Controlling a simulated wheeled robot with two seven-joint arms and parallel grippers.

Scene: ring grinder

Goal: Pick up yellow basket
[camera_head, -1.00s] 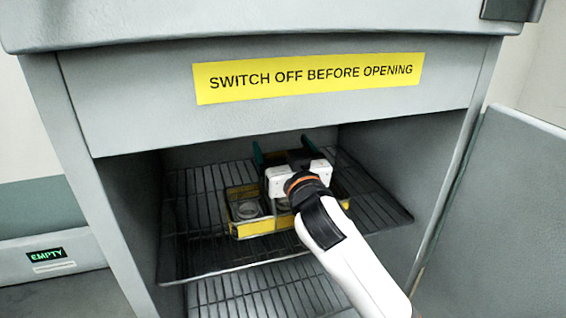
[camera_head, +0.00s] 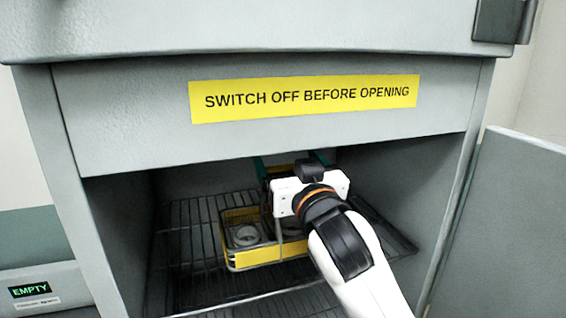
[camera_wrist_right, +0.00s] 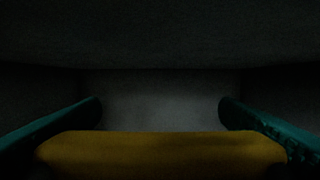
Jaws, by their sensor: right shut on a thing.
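The yellow basket (camera_head: 268,255) is inside the grey cabinet, at the upper wire shelf (camera_head: 190,255). It has yellow edges and holds several round metal rings (camera_head: 245,235). My right gripper (camera_head: 291,165) reaches in from the lower right, above the back of the basket, and its body hides the basket's right part. In the right wrist view, the yellow handle (camera_wrist_right: 160,150) lies across between the two teal fingers, and the gripper is shut on it. I cannot tell whether the basket's underside touches the shelf. My left gripper is not in view.
The cabinet's side walls and the top panel with a yellow warning label (camera_head: 305,98) frame the opening. An open door (camera_head: 505,230) stands at the right. A unit with a green "EMPTY" display (camera_head: 30,290) is at the lower left. The shelf has bare room left of the basket.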

